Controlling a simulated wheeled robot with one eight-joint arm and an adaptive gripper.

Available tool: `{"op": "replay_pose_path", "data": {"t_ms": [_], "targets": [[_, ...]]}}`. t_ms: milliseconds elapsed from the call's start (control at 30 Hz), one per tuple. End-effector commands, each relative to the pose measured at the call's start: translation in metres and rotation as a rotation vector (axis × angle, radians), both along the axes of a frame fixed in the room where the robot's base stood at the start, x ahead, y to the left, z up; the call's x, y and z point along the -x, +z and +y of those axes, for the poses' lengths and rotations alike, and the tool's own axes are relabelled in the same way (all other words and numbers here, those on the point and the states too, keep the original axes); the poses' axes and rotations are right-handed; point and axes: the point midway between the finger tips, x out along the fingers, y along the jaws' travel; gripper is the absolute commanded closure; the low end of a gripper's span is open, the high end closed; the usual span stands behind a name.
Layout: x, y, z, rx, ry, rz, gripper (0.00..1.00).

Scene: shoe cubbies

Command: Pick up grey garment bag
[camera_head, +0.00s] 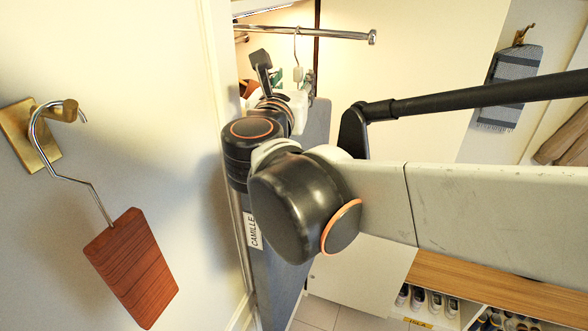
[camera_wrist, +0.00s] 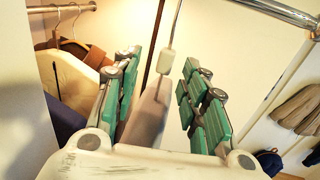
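The grey garment bag (camera_head: 280,285) hangs from the metal rod by a wire hook, behind my arm, with a "CAMILLE" label (camera_head: 253,231) on it. My arm hides much of its upper part. In the wrist view its narrow top (camera_wrist: 147,112) and the hook's pale collar (camera_wrist: 166,62) show between the green finger pads. My gripper (camera_wrist: 160,66) is open, with fingers on both sides of the bag's top. A clear gap shows on the right; whether the left pads touch it I cannot tell. In the head view my gripper (camera_head: 290,78) is partly hidden just below the rod.
The metal rod (camera_head: 335,34) runs above my gripper. A wooden block on a wire hook (camera_head: 132,268) hangs from a brass wall hook at the left. Other hangers with a brown garment (camera_wrist: 88,55) are left of my gripper. A wooden-topped shoe cubby (camera_head: 490,285) stands lower right.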

Motion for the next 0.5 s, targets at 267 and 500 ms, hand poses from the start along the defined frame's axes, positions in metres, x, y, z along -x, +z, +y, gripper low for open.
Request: {"op": "replay_pose_path", "data": {"t_ms": [267, 500], "targets": [[-0.035, -0.001, -0.012, 0.000, -0.001, 0.000, 0.60], [-0.039, -0.002, -0.012, 0.000, 0.000, 0.000, 0.60]]}}
